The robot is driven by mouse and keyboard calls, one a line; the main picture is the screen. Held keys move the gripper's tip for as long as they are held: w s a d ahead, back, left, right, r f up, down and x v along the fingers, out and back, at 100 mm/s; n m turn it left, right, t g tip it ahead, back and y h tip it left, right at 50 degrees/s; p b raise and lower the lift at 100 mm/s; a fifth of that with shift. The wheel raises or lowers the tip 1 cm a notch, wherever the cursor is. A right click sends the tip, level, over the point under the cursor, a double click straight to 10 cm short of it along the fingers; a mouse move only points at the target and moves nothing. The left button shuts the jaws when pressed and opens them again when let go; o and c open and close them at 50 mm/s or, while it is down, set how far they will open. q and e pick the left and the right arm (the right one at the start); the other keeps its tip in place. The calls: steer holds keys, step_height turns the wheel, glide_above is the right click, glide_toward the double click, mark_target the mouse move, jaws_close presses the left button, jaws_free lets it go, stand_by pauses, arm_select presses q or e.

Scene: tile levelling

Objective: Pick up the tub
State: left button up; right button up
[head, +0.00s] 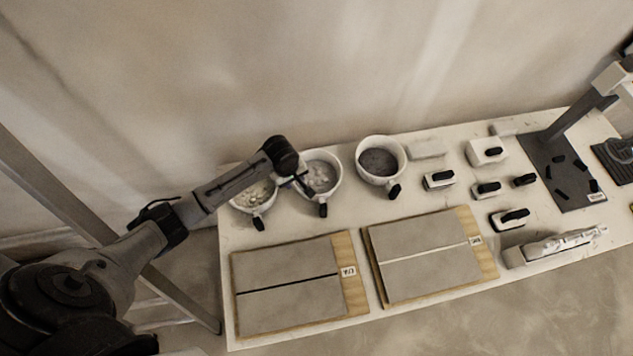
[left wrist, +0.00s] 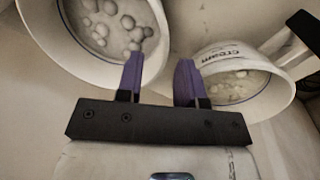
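Three white tubs with dark handles stand along the back left of the table in the head view. The left tub (head: 255,222) and middle tub (head: 336,186) hold pale lumps; the right tub (head: 380,142) holds a dark grey mix. My left gripper (head: 300,182) hangs between the left and middle tubs, partly hidden by its own wrist. In the left wrist view, its two purple fingers (left wrist: 160,68) are apart. One tub (left wrist: 58,58) fills the upper left, its rim by the left finger. Another tub (left wrist: 235,50), lettered "cream", is at the right. My right gripper is not in view.
Two grey tile panels on wooden boards, left (head: 290,262) and right (head: 420,240), lie along the table's front. Several small blocks with black handles (head: 438,180) sit right of the tubs. A dark stand (head: 550,160) and a long pale tool (head: 550,248) are farther right.

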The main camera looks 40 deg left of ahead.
arm_select(q)
steer(key=shift+w+f+b, duration=0.2)
steer(key=shift+f+b, duration=0.05)
steer(key=shift+f, duration=1.05)
steer(key=shift+w+f+b, duration=0.2)
steer(key=shift+f+b, duration=0.05)
steer(key=shift+f, duration=1.1)
steer(key=shift+w+f+b, duration=0.2)
steer(key=shift+f+b, duration=0.05)
steer(key=shift+f, duration=1.05)
steer(key=shift+c, duration=0.3)
jaws_close()
